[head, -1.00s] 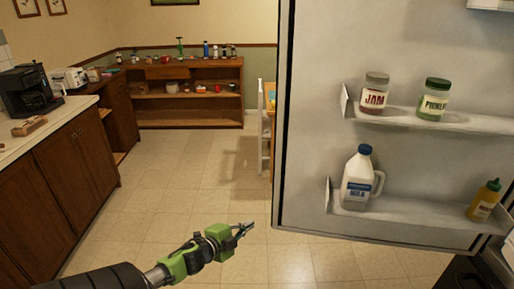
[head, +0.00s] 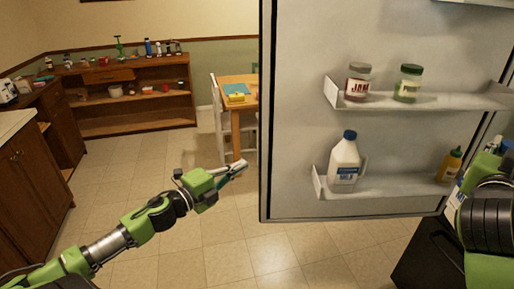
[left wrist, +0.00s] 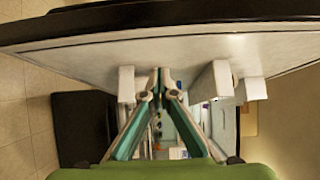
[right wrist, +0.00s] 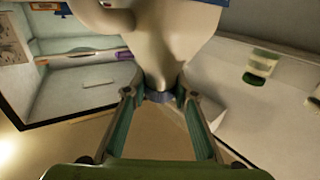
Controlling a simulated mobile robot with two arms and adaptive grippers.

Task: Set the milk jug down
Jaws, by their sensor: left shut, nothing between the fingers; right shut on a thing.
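My right gripper (right wrist: 158,95) is shut at the neck of a white milk jug (right wrist: 165,40), with its blue cap between the fingertips. In the head view my right arm is at the right edge, and a sliver of white and blue beside it (head: 452,206) seems to be the held jug; the rest is hidden. Another white milk jug with a blue cap (head: 344,163) stands upright on the lower shelf of the open fridge door. My left gripper (head: 240,166) is shut and empty, left of the door; its closed fingertips show in the left wrist view (left wrist: 160,82).
The fridge door (head: 290,120) fills the middle right. Its upper shelf holds a jam jar (head: 357,83) and a green-lidded jar (head: 408,84); a mustard bottle (head: 450,164) stands on the lower shelf. A wooden table (head: 238,90) and a cabinet (head: 135,100) stand behind open floor.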

